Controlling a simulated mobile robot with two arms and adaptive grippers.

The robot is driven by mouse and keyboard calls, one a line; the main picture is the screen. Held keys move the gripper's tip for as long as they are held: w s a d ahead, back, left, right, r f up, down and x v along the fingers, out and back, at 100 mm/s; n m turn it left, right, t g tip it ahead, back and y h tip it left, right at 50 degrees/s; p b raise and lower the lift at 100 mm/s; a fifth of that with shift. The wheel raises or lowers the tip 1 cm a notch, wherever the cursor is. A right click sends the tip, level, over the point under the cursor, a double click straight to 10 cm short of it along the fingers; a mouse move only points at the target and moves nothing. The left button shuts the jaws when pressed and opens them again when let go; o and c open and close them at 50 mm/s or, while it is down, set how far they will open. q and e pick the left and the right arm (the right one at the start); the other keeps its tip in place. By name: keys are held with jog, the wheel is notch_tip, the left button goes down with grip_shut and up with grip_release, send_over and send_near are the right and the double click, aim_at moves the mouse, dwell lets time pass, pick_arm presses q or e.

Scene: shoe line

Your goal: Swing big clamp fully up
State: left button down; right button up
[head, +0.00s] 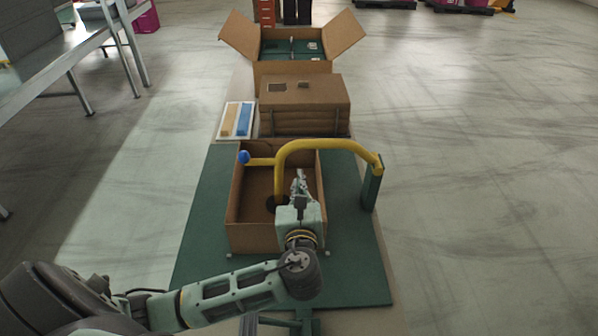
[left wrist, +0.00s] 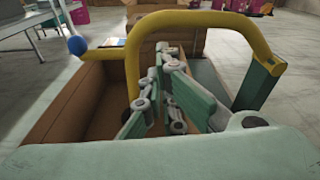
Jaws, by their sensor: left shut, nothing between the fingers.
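The big clamp (head: 325,148) is a thick yellow bent tube with a blue ball knob (head: 244,157) at its left end. It spans an open cardboard box (head: 252,236), and its right end joins a green post (head: 371,188). A yellow leg drops into the box toward a dark round pad (head: 277,203). My left gripper (head: 299,174) is over the box, beneath the arch and right of the leg, shut and empty. In the left wrist view, its fingers (left wrist: 160,62) show in front of the clamp (left wrist: 200,19); contact cannot be told. My right gripper is out of view.
The box and post stand on a green board (head: 205,220). Behind are a closed carton (head: 305,92), a white tray (head: 224,132) with yellow and blue strips, and a carton with open flaps (head: 242,35). A metal table (head: 50,47) stands at left. The right floor is clear.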

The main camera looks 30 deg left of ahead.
pick_arm(q)
jog(key=x, duration=0.9)
jog(key=shift+w+a+p, duration=0.15)
jog(key=shift+w+p, duration=0.2)
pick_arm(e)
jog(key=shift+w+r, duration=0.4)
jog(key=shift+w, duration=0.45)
